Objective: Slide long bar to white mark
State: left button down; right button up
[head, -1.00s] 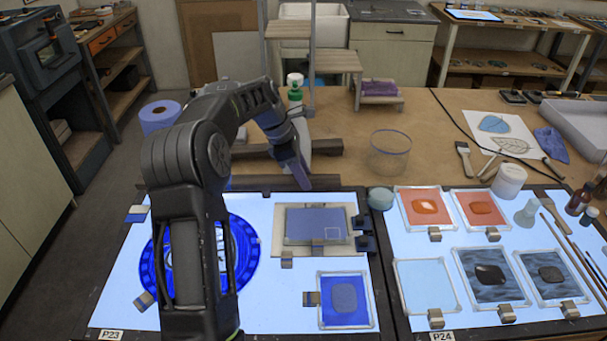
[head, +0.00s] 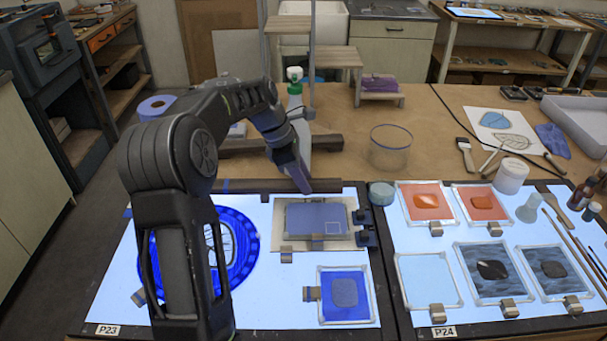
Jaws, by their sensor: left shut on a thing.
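A long dark brown bar (head: 262,186) lies along the back edge of the left light panel. My left gripper (head: 302,187) points down at the bar near its right end and is shut on it. Its fingertips are small and dark here, so the exact hold is hard to see. My arm hides part of the panel and the bar's left stretch. My right gripper is out of view.
A second dark bar (head: 325,143) lies further back, near a green-capped bottle (head: 295,82). A glass jar (head: 390,149) stands right of it. A round blue glass piece (head: 238,255) lies behind my arm. Framed panes fill the right panel. Bare tabletop lies around the jar.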

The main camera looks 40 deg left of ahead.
pick_arm(q)
jog(key=c, duration=0.9)
grip_release()
jog(key=shift+r, duration=0.1)
jog(key=b+v, duration=0.1)
jog(key=v, duration=0.6)
jog(key=shift+a+r, duration=0.2)
jog(key=shift+r, duration=0.05)
